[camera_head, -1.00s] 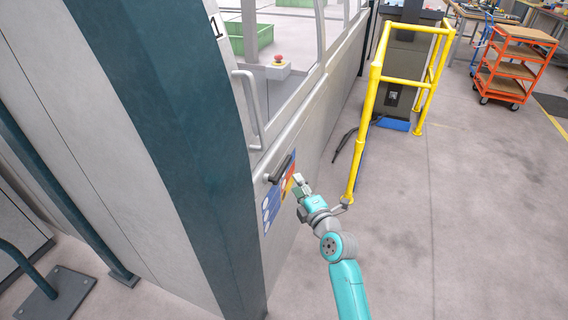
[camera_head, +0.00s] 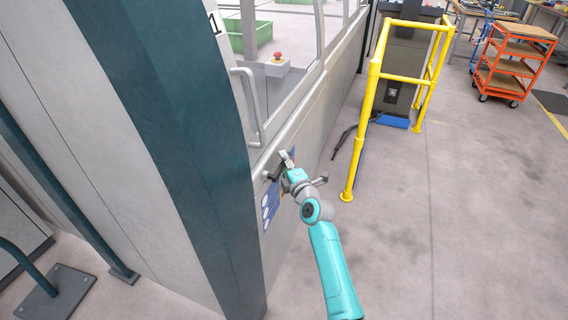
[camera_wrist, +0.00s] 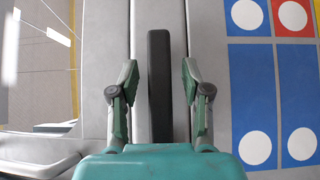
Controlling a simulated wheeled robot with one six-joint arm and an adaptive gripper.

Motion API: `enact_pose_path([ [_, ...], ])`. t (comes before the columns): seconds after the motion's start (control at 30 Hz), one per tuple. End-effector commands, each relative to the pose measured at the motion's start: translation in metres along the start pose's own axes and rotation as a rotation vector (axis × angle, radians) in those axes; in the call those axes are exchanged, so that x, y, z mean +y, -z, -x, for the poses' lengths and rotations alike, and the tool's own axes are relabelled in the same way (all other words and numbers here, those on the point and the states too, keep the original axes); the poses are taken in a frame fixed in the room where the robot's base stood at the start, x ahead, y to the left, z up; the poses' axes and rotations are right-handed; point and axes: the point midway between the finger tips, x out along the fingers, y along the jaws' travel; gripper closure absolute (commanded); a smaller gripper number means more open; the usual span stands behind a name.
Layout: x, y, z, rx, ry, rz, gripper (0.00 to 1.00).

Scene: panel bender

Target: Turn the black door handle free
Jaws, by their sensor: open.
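The black door handle (camera_wrist: 160,85) is a straight dark bar on the grey machine panel. In the wrist view it lies lengthwise between the two open fingers of my gripper (camera_wrist: 160,92), with a gap on each side. In the head view my gripper (camera_head: 286,160) is up at the panel and covers most of the handle; a dark end of the handle (camera_head: 273,174) shows at its left. Whether the fingers reach down to the handle's depth cannot be told.
A grey vertical grab bar (camera_head: 250,108) is on the door above the handle. Blue and red sign plates (camera_wrist: 255,100) sit beside the handle. A yellow guard rail (camera_head: 368,120) stands to the right of my arm. The floor further right is clear up to an orange cart (camera_head: 512,60).

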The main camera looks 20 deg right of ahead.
Motion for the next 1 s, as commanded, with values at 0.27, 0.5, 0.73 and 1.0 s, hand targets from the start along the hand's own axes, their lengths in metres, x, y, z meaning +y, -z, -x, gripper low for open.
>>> enact_pose_path([
  [0.27,-0.0002,0.0000,0.0002,0.000,0.000,0.000,0.82],
  [0.5,-0.0001,0.0000,0.0003,0.000,0.000,0.000,1.00],
  [0.73,-0.0012,0.0000,0.0003,0.000,0.011,-0.008,1.00],
  [1.0,-0.0077,0.0002,0.0006,0.000,0.076,-0.074,1.00],
])
